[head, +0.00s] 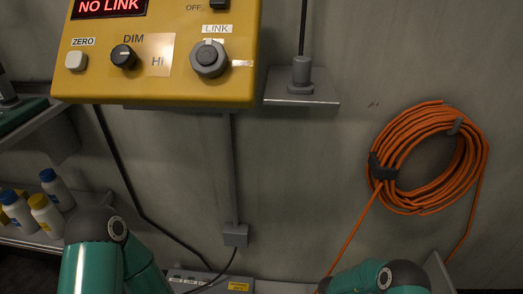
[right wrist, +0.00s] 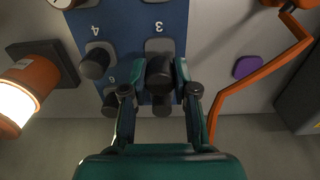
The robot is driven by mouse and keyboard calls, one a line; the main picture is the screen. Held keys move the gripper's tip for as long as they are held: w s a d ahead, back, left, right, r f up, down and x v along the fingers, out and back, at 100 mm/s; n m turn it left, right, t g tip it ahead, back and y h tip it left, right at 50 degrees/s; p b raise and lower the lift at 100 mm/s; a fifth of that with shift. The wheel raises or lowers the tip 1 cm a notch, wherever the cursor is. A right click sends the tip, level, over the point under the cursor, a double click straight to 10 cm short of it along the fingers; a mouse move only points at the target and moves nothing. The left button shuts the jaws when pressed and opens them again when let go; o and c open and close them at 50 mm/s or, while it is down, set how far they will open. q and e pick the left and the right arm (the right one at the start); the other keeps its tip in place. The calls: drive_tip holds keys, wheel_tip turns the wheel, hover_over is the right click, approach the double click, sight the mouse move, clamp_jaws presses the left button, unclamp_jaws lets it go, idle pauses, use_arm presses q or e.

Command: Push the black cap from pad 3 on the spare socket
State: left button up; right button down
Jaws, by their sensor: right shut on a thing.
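In the right wrist view, a blue panel (right wrist: 120,22) with upside-down numbers bears several dark caps on grey pads. The black cap (right wrist: 160,72) by the number 3 stands between the fingertips of my right gripper (right wrist: 160,84), which is shut on it. The cap is in front of the grey pad 3 (right wrist: 159,45); I cannot tell whether it still touches the pad. Another dark cap (right wrist: 96,63) sits by the number 4, and further ones are partly hidden behind my fingers. I cannot pick out the spare socket. My left gripper is not in view.
An orange lamp (right wrist: 22,92) glows left of the panel in the wrist view. An orange pipe (right wrist: 255,75) and a purple patch (right wrist: 247,67) are at right. The head view shows a yellow console (head: 160,85), an orange cable coil (head: 425,160) and several bottles (head: 45,215).

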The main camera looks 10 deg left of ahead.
drive_tip(key=shift+r+p, duration=1.15)
drive_tip(key=shift+r, duration=0.45)
